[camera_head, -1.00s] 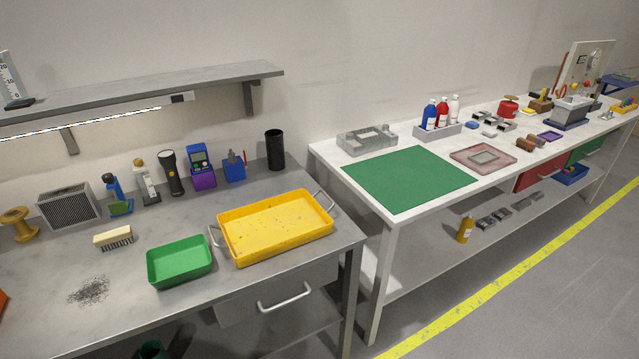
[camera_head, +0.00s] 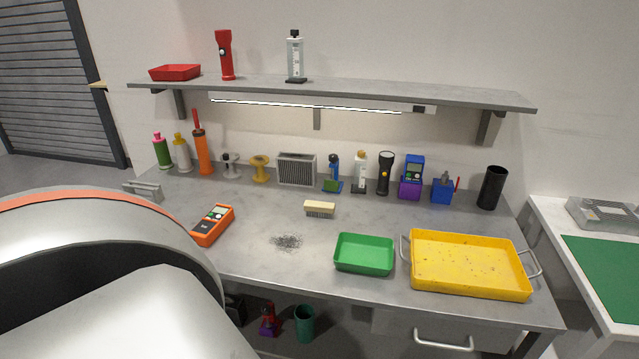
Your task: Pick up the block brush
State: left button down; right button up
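The block brush (camera_head: 320,209) lies on the grey workbench, left of centre, behind a patch of dark filings (camera_head: 287,242). It has a pale wooden block on top and dark bristles underneath. Nothing touches it. A large white and grey arm link of mine, with an orange stripe, fills the lower left of the view. Neither of my grippers shows.
A green tray (camera_head: 364,254) and a yellow tray (camera_head: 469,264) stand to the right. An orange meter (camera_head: 212,225) lies to the left. Behind the brush stand a grey vented box (camera_head: 297,169) and several tools. A shelf (camera_head: 330,92) overhangs the back.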

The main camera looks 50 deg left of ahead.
aim_at(325, 210)
jog(key=u, duration=1.55)
jog(key=l+u, duration=0.3)
jog(key=k+l+u, duration=0.1)
jog(key=l+u, duration=0.25)
